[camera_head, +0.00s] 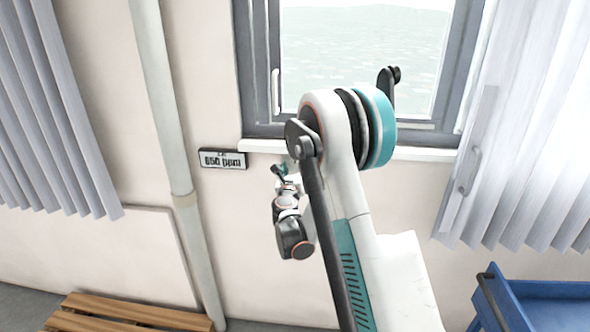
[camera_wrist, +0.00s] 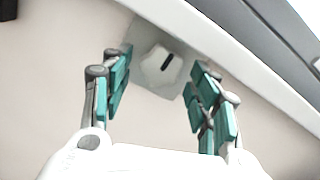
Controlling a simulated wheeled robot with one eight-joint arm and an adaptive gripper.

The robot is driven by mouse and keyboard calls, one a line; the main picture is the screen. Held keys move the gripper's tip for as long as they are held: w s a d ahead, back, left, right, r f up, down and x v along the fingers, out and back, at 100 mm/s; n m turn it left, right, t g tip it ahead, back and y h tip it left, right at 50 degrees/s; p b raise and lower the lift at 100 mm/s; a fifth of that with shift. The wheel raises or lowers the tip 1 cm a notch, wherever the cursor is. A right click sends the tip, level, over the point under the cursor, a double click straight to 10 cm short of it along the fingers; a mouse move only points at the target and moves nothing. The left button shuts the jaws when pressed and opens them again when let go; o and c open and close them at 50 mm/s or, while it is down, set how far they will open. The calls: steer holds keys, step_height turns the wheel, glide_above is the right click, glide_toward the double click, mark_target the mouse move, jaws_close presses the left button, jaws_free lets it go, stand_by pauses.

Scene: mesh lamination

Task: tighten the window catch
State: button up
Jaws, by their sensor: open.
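A white, lobed knob (camera_wrist: 158,70) with a black mark sits on a grey plate (camera_wrist: 133,40) on the wall, just below the white sill, in the wrist view. I cannot tell whether this knob is the window catch. My gripper (camera_wrist: 160,76) is open, with its teal finger pads on either side of the knob; no contact shows. In the head view my gripper (camera_head: 281,171) is small, just under the sill, and the knob cannot be made out there. A pale upright handle (camera_head: 275,92) is on the left of the dark window frame (camera_head: 256,70).
A sign reading 650 ppm (camera_head: 223,159) is on the wall left of my gripper. A pipe (camera_head: 168,110) runs down the wall. Curtains (camera_head: 45,120) hang on both sides. A blue cart (camera_head: 535,300) stands lower right and a wooden slatted bench (camera_head: 125,315) lower left. My arm covers part of the window.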

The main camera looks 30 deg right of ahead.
steer(key=shift+c, duration=0.6)
steer(key=c, duration=0.9)
steer(key=shift+c, duration=0.2)
steer(key=shift+m, duration=0.3)
steer(key=m+b, duration=0.1)
steer(key=m, duration=0.2)
steer(key=shift+a+b, duration=0.1)
steer(key=shift+b, duration=0.3)
steer(key=shift+w+m+b, duration=0.1)
steer(key=shift+m+b, duration=0.4)
steer(key=shift+m, duration=1.3)
